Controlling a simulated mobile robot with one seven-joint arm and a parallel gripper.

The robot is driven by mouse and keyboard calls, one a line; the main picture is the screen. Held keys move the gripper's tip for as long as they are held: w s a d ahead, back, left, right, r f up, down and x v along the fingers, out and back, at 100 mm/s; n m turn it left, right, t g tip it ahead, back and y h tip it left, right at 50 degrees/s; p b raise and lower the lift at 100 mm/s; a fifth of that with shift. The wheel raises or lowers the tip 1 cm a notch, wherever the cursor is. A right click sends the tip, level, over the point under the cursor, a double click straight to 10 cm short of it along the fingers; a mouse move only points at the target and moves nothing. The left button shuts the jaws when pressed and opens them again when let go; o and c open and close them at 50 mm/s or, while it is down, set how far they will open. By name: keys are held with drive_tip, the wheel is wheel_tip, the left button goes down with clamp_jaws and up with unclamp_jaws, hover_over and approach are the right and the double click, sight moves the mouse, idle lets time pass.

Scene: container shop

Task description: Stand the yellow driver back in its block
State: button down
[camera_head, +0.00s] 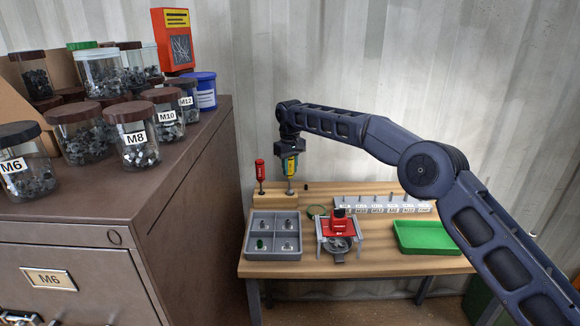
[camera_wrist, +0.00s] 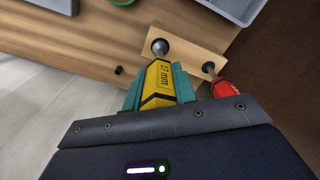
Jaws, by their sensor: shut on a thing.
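The yellow driver (camera_head: 291,166) is upright in my gripper (camera_head: 289,158), above the right part of the wooden block (camera_head: 275,199) at the back left of the bench. In the wrist view the yellow driver (camera_wrist: 160,80) carries the marking "17 mm" and sits between the teal fingers of my gripper (camera_wrist: 158,88). Its metal shank points toward the block (camera_wrist: 183,45). Whether the tip is inside a hole or just above the block, I cannot tell. A red driver (camera_head: 260,171) stands in the block to the left; it also shows in the wrist view (camera_wrist: 226,88).
The bench (camera_head: 310,259) holds a grey divided tray (camera_head: 248,234), a red device on a grey stand (camera_head: 341,228), a labelled grey rack (camera_head: 384,203) and a green tray (camera_head: 425,236). A brown cabinet (camera_head: 75,235) with jars stands left. A corrugated wall is behind.

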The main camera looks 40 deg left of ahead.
drive_tip(key=shift+f, duration=0.85)
drive_tip(key=c, duration=1.1)
unclamp_jaws()
drive_tip(key=shift+o, duration=0.2)
wheel_tip(320, 180, up, 11)
drive_tip(key=shift+f, duration=0.1)
